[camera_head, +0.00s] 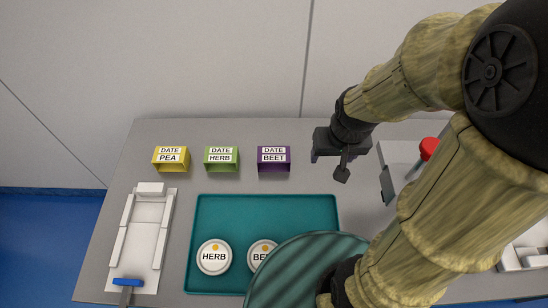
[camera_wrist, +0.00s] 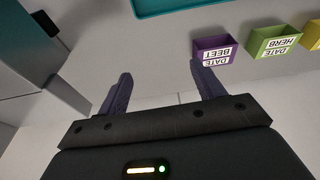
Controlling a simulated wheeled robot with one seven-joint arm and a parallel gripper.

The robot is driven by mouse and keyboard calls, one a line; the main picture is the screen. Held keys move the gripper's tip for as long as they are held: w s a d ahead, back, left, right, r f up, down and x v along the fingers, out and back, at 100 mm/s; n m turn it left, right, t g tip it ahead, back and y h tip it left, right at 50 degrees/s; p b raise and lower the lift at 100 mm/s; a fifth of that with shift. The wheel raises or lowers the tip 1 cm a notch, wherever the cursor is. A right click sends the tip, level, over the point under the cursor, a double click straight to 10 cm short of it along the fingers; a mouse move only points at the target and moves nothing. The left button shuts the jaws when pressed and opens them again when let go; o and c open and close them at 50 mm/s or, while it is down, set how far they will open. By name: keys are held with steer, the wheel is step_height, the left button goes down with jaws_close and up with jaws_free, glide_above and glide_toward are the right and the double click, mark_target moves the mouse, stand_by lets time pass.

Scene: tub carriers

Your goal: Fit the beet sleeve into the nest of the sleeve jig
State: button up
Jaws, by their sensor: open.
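The beet sleeve (camera_head: 274,160) is a purple open box-like sleeve labelled DATE BEET, upright at the back of the grey table, right of the green one. In the wrist view the beet sleeve (camera_wrist: 228,54) stands just beyond my right finger, apart from it. My gripper (camera_head: 342,174) is open and empty, to the right of the sleeve; both fingers of my gripper (camera_wrist: 160,75) show with bare table between them. A white fixture with low raised walls (camera_head: 160,187) and a blue handle lies at the table's left; it looks like the sleeve jig, and its bed looks empty.
A green herb sleeve (camera_head: 221,159) and a yellow pea sleeve (camera_head: 171,159) stand left of the beet one. A teal tray (camera_head: 265,204) holds round HERB and BEET lidded tubs. A grey device with a red knob (camera_head: 429,147) stands right, partly behind my arm.

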steer(key=o, duration=0.6)
steer(key=shift+g, duration=0.6)
steer(key=w+a, duration=0.1)
steer(key=w, duration=0.1)
steer(key=w+a, duration=0.2)
steer(key=w+a+r, duration=0.1)
steer(key=w+a, duration=0.1)
steer(key=shift+w+p, duration=0.1)
steer(key=shift+p, duration=0.25)
steer(key=g, duration=0.1)
glide_above(273, 155)
steer(key=shift+p, duration=0.3)
step_height(273, 155, down, 12)
steer(key=shift+w+f+p, duration=0.1)
steer(key=shift+w+p, duration=0.05)
steer(key=shift+p, duration=0.75)
